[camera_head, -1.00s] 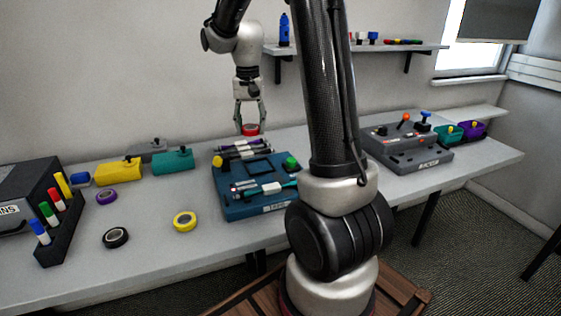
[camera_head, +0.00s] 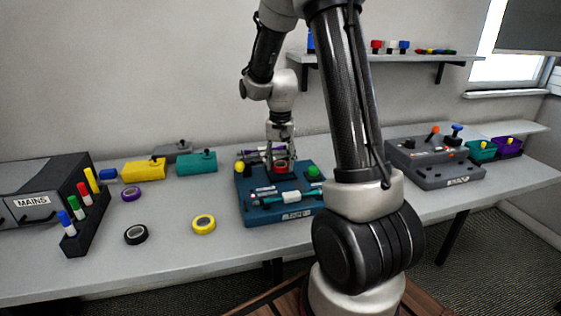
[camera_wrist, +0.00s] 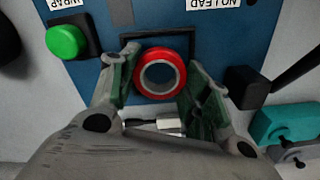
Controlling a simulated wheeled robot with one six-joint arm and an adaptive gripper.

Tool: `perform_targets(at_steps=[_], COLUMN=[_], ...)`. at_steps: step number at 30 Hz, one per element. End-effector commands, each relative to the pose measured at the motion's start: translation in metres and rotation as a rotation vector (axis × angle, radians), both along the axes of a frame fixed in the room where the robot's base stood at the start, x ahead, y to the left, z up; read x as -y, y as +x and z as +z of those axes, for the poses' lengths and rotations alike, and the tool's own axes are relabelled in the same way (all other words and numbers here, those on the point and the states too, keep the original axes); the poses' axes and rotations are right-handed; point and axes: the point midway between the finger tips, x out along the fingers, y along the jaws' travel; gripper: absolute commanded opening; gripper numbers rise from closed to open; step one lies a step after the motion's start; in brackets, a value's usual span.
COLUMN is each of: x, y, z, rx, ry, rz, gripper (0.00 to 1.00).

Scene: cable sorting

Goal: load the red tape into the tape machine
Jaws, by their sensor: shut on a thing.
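The red tape (camera_head: 281,168) is a small red ring, held between the fingers of my gripper (camera_head: 281,160). In the wrist view the red tape (camera_wrist: 161,75) sits between both fingertips of my gripper (camera_wrist: 153,82), its hole facing the camera. The tape machine (camera_head: 262,211) is a blue box with a green button (camera_head: 314,172) and a yellow knob (camera_head: 239,167). The tape is over the machine's top, near its middle; I cannot tell whether it touches. The wrist view shows the machine's blue panel (camera_wrist: 215,50) behind the tape, with labels.
A yellow tape (camera_head: 204,224), a black tape (camera_head: 136,235) and a purple tape (camera_head: 131,194) lie left of the machine. Yellow (camera_head: 143,171) and teal (camera_head: 196,163) boxes stand behind. A marker rack (camera_head: 90,231) is at far left. A grey control box (camera_head: 435,168) stands right.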

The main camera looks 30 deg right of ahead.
Motion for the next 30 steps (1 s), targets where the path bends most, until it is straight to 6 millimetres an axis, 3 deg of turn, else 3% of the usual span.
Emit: perform_targets(at_steps=[18,19,21,30], x=[0.0,0.0,0.0,0.0], y=[0.0,0.0,0.0,0.0], z=[-0.012,-0.012,-0.012,-0.012], rx=[0.0,0.0,0.0,0.0], ry=[0.0,0.0,0.0,0.0], rz=[0.0,0.0,0.0,0.0], gripper=[0.27,0.53,0.66,0.69])
